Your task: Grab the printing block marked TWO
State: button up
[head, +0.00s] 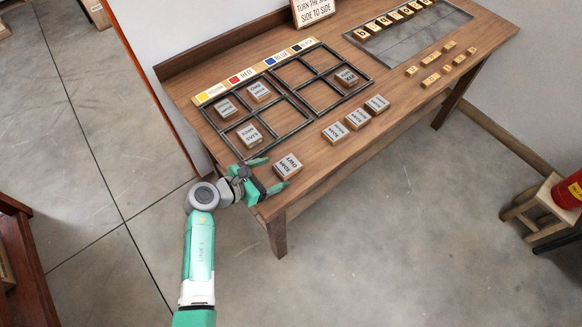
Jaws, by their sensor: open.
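A grey block with dark lettering (288,165) lies on the table near its front left corner. Its lettering is small and turned, so I cannot be sure it reads TWO. My gripper (273,175) is open and empty, its green fingers pointing at this block from the left. The block sits at the fingertips, one finger towards its far side and one towards its near side; I cannot tell whether they touch. Similar lettered blocks lie to the right in a row: one (333,132), another (357,118) and a third (377,103).
A dark metal frame (313,118) with compartments lies behind, several holding blocks. A strip of coloured labels (254,72) runs along its back. A second frame (425,38) and small wooden letter pieces (431,80) are at the right. A sign (314,10) stands at the back.

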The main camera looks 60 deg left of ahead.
aim_at(285, 166)
jog(key=shift+w+f, duration=0.2)
jog(key=b+x, duration=0.1)
jog(key=x, duration=0.1)
jog(key=b+x, duration=0.1)
jog(key=x, duration=0.1)
jog(key=shift+w+a+r, duration=0.1)
jog(key=shift+w+a, duration=0.15)
jog(key=shift+w, duration=0.15)
jog(key=shift+s+d, duration=0.1)
jog(key=shift+c, duration=0.8)
jog(key=c, duration=0.9)
jog(key=shift+c, duration=0.2)
jog(key=shift+r, duration=0.15)
jog(key=shift+r, duration=0.3)
notch_tip(285, 166, up, 3)
jog(key=shift+r+p, duration=0.1)
jog(key=shift+p, duration=1.1)
jog(key=s+d+p, duration=0.1)
jog(key=s+d, duration=0.2)
jog(key=s, duration=0.1)
jog(key=s+d+p, duration=0.1)
jog(key=s+d, duration=0.2)
jog(key=d, duration=0.1)
jog(key=s+d+r+p, duration=0.1)
jog(key=s+d, duration=0.3)
jog(key=shift+s+p, duration=0.3)
